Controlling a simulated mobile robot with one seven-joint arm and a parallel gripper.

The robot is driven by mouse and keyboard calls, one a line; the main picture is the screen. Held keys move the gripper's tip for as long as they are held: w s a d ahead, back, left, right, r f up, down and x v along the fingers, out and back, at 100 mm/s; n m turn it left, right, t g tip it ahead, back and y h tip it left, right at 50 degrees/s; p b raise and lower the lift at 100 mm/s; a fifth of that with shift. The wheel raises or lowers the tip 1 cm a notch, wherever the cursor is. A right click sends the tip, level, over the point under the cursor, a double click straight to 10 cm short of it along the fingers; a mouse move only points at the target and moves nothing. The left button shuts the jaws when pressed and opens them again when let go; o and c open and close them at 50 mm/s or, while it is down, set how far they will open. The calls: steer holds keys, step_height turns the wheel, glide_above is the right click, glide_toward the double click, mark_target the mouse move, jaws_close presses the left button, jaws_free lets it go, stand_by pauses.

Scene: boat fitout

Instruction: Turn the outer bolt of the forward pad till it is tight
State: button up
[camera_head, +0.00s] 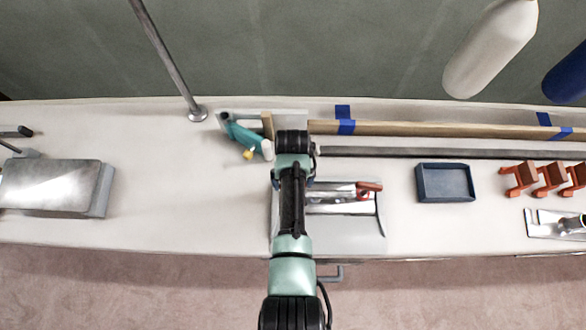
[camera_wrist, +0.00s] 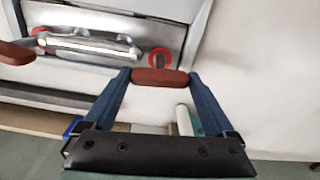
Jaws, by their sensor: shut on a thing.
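My gripper (camera_wrist: 160,76) is shut on a reddish-brown bar-shaped handle (camera_wrist: 160,78) in the wrist view, one blue finger at each end. Just beyond the handle is a red ring (camera_wrist: 153,55) with a dark shaft or bolt in it; whether the handle joins it, I cannot tell. A shiny metal fitting (camera_wrist: 90,46) lies beside the ring on a grey pad (camera_head: 360,230). A second red-brown handle (camera_head: 370,187) is at the fitting's other end and also shows in the wrist view (camera_wrist: 14,53). In the head view my arm hides my gripper and the held handle.
A wooden rail (camera_head: 430,129) and a dark bar (camera_head: 450,152) run behind the pad. A teal tool (camera_head: 243,136) lies back left. A blue tray (camera_head: 445,182) and red-brown clamp-like pieces (camera_head: 519,179) stand right. A metal box (camera_head: 50,185) is left; the bench between is clear.

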steer(key=m, duration=0.4)
steer(key=m+p, duration=0.1)
steer(key=m, duration=0.1)
steer(key=shift+w+r+m, duration=0.3)
steer(key=shift+w, duration=0.05)
steer(key=m, duration=0.5)
stand_by(0.4)
steer(key=o, duration=1)
steer(key=shift+o, duration=0.3)
steer(key=shift+s+f, duration=0.1)
steer(key=shift+s, duration=0.05)
step_height(320, 180, up, 13)
steer(key=shift+p, duration=0.35)
